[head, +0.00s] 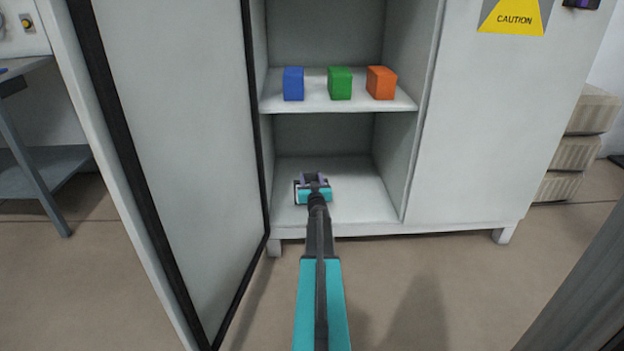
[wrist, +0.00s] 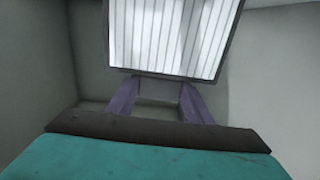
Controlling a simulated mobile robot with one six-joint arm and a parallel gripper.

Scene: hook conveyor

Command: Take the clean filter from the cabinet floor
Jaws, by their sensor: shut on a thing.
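The clean filter (wrist: 172,38), a white pleated panel in a thin dark frame, fills the top of the wrist view. My gripper (wrist: 157,88) is shut on the near edge of its frame with two purple fingers. In the head view my gripper (head: 313,180) is inside the lower compartment, over the cabinet floor (head: 365,200). There the filter is mostly hidden by my gripper and wrist. I cannot tell whether the filter touches the floor.
A shelf (head: 300,106) above my gripper carries a blue block (head: 293,84), a green block (head: 340,83) and an orange block (head: 381,83). The open cabinet door (head: 180,130) stands close on the left. The right panel (head: 490,130) bears a caution sign (head: 514,18).

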